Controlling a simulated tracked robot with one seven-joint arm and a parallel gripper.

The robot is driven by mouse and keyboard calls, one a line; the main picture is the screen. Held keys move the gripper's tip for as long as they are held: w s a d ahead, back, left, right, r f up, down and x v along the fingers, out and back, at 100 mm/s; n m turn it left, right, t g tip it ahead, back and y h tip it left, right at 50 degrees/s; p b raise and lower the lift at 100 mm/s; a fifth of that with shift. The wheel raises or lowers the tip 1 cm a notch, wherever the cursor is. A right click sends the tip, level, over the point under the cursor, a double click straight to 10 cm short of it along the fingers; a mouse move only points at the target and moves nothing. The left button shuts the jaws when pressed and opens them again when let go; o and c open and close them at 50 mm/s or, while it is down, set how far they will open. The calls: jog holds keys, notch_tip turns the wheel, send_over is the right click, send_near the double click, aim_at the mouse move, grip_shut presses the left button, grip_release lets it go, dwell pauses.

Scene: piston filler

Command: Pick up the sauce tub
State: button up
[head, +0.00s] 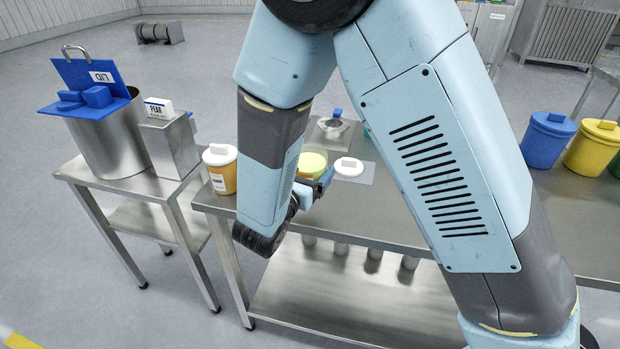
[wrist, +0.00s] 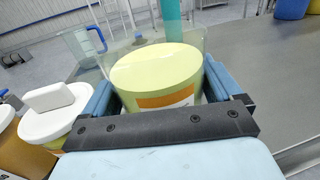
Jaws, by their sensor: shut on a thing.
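The sauce tub (wrist: 158,82) has a pale yellow top and an orange and white label. In the wrist view it stands between my gripper's (wrist: 160,85) two blue fingers, which are shut on its sides. In the head view the tub's yellow top (head: 312,164) shows at the table's left part, just beside my gripper (head: 322,186). My forearm hides most of the tub and part of the gripper there. I cannot tell whether the tub's base touches the table.
An orange tub (head: 222,172) with a white lid stands left of my forearm. A white round lid (head: 348,167) lies right of the gripper. The steel table (head: 420,205) has bare room to the right.

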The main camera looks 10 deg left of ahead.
aim_at(303, 170)
jog(key=s+r, duration=0.2)
jog(key=r, duration=0.1)
jog(key=shift+s+r, duration=0.15)
jog(key=shift+s, duration=0.1)
jog(key=s+r, duration=0.4)
jog(key=s, duration=0.5)
jog(key=shift+d, duration=0.2)
jog(key=shift+s+a, duration=0.1)
jog(key=shift+a, duration=0.05)
